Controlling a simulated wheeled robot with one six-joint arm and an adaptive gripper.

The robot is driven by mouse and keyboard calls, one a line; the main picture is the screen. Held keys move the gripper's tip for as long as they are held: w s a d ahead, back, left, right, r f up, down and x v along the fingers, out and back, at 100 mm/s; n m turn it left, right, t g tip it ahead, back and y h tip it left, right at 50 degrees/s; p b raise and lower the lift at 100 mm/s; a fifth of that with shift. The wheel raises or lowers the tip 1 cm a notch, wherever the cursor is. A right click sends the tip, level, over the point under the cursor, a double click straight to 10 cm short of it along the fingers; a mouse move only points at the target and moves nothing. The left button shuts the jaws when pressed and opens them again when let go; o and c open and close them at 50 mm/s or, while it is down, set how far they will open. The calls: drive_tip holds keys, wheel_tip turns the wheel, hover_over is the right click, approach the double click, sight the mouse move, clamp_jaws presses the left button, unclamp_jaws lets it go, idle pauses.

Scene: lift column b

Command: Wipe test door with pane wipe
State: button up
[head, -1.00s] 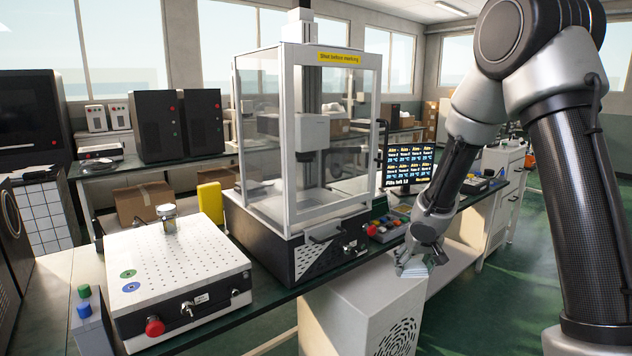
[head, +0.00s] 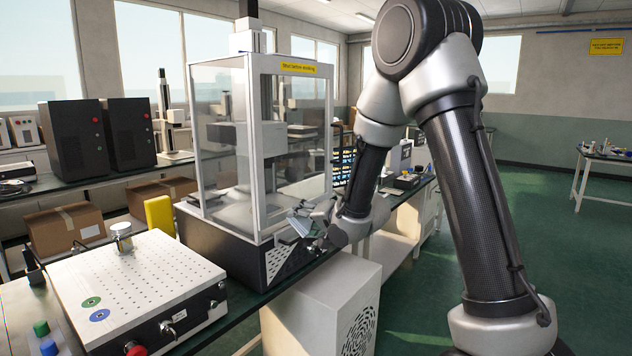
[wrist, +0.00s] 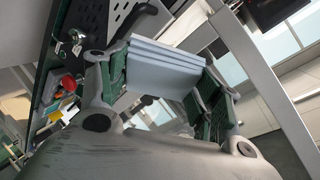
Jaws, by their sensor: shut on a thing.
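The test door (head: 308,128) is the clear front pane of the white-framed cabinet, with a yellow label (head: 297,67) along its top. It looks shut. My gripper (head: 312,216) is at the door's lower right corner. It is shut on the pane wipe (head: 301,225), a pale blue folded pad. In the wrist view the wipe (wrist: 165,66) sits between the two green-lined fingers. A white frame post (wrist: 262,80) runs past it on the right. I cannot tell whether the wipe touches the pane.
A white perforated plate unit (head: 135,290) stands left on the bench. A yellow block (head: 160,214) is behind it. A white vented box (head: 325,305) stands below the bench front. Small coloured items (wrist: 62,100) lie by the cabinet base. Green floor is open at right.

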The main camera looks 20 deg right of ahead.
sight(290, 171)
drive_tip(key=d+r+m+t+h, duration=0.1)
drive_tip(key=d+r+m+t, duration=0.25)
drive_tip(key=r+t, duration=0.6)
drive_tip(key=shift+w+a+r+m+g, duration=0.2)
drive_tip(key=shift+w+a+r+g, duration=0.2)
drive_tip(key=shift+w+a, duration=0.3)
drive_tip(key=shift+w+a+r+m+g, duration=0.15)
drive_tip(key=shift+w+a+r+g, duration=0.2)
drive_tip(key=shift+w+a+g, duration=0.35)
drive_tip(key=shift+w+a+r+m+g, duration=0.3)
drive_tip(key=shift+w+a, duration=0.2)
drive_tip(key=shift+w, duration=0.4)
drive_tip(key=shift+w+a, duration=0.5)
drive_tip(key=shift+w, duration=0.25)
